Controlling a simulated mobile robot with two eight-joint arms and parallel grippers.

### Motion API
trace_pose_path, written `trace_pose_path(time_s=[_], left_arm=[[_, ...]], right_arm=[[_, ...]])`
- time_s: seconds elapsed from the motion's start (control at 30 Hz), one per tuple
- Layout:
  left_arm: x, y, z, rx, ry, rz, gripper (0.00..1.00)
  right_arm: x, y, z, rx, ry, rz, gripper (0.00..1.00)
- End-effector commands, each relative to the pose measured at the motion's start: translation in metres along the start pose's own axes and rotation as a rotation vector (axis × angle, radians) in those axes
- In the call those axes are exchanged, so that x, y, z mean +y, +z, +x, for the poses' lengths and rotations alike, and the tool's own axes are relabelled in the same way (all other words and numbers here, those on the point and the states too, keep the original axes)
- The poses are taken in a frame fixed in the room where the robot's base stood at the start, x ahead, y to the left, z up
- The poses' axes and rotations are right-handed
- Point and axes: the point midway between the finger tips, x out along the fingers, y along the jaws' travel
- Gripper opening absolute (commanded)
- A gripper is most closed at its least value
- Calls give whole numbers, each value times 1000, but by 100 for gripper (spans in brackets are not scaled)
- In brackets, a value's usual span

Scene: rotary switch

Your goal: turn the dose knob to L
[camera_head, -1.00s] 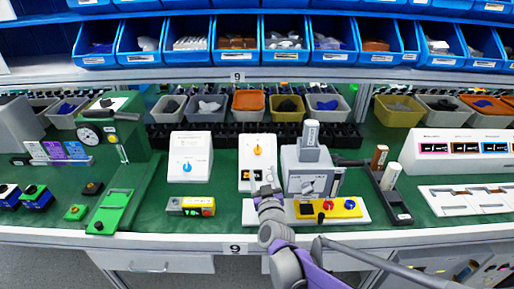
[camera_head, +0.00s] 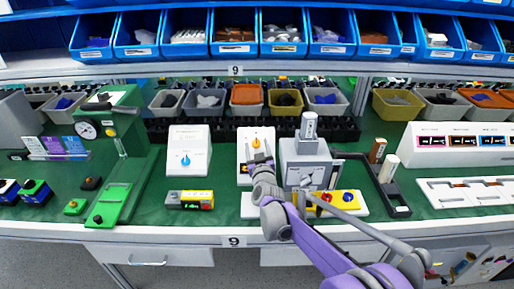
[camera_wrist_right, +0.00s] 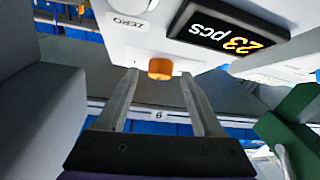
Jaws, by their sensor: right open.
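An orange knob (camera_head: 256,143) is on the upright face of a white unit (camera_head: 243,150) at the middle of the bench. In the right wrist view the orange knob (camera_wrist_right: 160,68) shows between the tips of my right gripper (camera_wrist_right: 159,78), below a panel with a ZERO button and a "23 pcs" display (camera_wrist_right: 228,30). My right gripper (camera_head: 262,160) is open, with a gap on both sides of the knob. Another white unit (camera_head: 188,140) to the left has a blue knob (camera_head: 186,160). No legible label tells which is the dose knob. My left gripper is not seen.
A grey machine (camera_head: 305,150) with a round dial stands close to the right of my gripper. A yellow plate (camera_head: 345,200) with red and blue knobs is in front of it. Green bench shows between the units.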

Motion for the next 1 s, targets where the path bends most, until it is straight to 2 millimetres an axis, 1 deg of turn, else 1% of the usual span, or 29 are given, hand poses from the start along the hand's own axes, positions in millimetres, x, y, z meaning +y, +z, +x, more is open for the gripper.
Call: trace_pose_path(time_s=[0.07, 0.17, 0.2, 0.27, 0.4, 0.43, 0.47, 0.77, 1.0], left_arm=[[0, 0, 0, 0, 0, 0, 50], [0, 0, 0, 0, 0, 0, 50], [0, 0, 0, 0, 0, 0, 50], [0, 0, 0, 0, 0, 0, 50], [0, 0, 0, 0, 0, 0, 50], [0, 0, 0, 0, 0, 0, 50], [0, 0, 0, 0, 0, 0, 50], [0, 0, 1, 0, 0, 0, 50], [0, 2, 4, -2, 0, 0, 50]], right_arm=[[0, 0, 0, 0, 0, 0, 68], [0, 0, 0, 0, 0, 0, 52], [0, 0, 0, 0, 0, 0, 45], [0, 0, 0, 0, 0, 0, 34], [0, 0, 0, 0, 0, 0, 9], [0, 0, 0, 0, 0, 0, 3], [0, 0, 0, 0, 0, 0, 0], [-1, 0, 0, 0, 7, 6, 0], [-2, 0, 0, -3, 50, 44, 0]])
